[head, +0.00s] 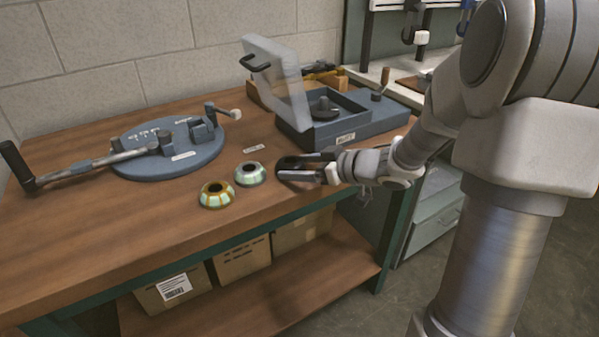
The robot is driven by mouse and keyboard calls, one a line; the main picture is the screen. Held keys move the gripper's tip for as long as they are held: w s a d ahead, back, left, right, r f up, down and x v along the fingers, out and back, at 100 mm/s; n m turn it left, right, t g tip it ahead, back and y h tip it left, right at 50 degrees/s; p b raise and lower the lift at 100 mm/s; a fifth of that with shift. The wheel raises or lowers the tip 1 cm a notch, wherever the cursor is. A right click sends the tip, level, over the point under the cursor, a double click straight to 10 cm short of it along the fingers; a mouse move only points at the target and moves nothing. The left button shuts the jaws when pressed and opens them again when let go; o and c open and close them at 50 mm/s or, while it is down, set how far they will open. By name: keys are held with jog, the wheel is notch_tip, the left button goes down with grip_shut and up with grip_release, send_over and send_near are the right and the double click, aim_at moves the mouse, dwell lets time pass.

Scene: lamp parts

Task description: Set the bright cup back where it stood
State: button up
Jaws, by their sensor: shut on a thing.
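My gripper (281,169) is low over the front right part of the bench, pointing left. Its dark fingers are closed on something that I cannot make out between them. A gold and pale-green banded cup (217,194) stands further left and nearer the front edge. I cannot tell for certain which cup is the bright one.
A round blue-grey fixture (160,165) with a long lever lies at the left. A blue-grey box (352,128) with its pale lid raised stands behind my gripper. A small label (253,149) lies behind the cups. The bench (110,230) is clear at the front left.

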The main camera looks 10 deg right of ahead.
jog(key=shift+r, duration=0.1)
jog(key=shift+f, duration=0.2)
jog(key=o, duration=1.3)
jog(key=shift+r, duration=0.25)
jog(key=shift+p+v, duration=2.55)
jog(key=shift+v, duration=3.45)
